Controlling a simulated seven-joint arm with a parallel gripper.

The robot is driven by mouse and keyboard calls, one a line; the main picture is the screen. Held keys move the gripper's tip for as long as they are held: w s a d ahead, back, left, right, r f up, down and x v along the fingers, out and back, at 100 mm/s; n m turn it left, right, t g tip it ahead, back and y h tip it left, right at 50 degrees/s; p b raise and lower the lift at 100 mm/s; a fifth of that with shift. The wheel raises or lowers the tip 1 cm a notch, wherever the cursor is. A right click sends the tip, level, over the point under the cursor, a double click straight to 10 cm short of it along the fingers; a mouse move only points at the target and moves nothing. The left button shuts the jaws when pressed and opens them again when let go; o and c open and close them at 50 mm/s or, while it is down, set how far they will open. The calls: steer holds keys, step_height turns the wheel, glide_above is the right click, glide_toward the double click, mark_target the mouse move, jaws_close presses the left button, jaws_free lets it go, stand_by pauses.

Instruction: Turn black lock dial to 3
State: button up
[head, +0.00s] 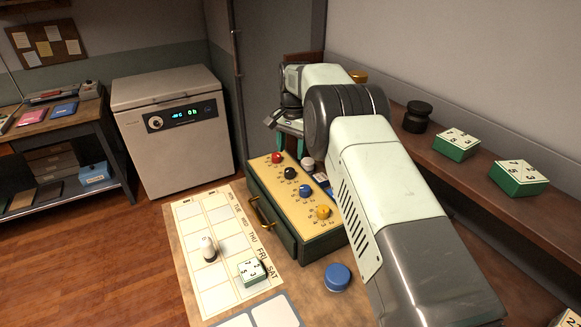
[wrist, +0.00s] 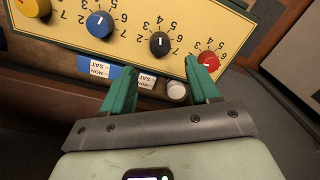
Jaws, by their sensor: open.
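The black lock dial (head: 291,172) is second from the far end in a row of colored dials on the yellow top panel of a green box (head: 272,215). In the wrist view the black dial (wrist: 159,45) lies just beyond my fingertips, roughly between them. Its white mark points roughly toward the top of that picture; I cannot tell exactly which number it meets. My gripper (wrist: 160,64) is open and empty, with one teal finger on each side. In the head view my gripper (head: 287,127) is partly hidden behind my arm, near the box's far end.
The red dial (wrist: 208,60) is close to my right finger, and the blue dial (wrist: 100,24) is left of my left finger. A yellow dial (head: 323,212) is at the near end. A white round knob (wrist: 176,91) shows between the fingers. A shelf (head: 470,180) runs along the wall.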

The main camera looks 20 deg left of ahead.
mark_target(290, 169)
steer(key=f, duration=0.7)
steer(key=shift+w+a+f, duration=0.1)
steer(key=shift+a+f, duration=0.1)
steer(key=shift+f, duration=0.05)
steer(key=shift+c, duration=0.3)
steer(key=c, duration=1)
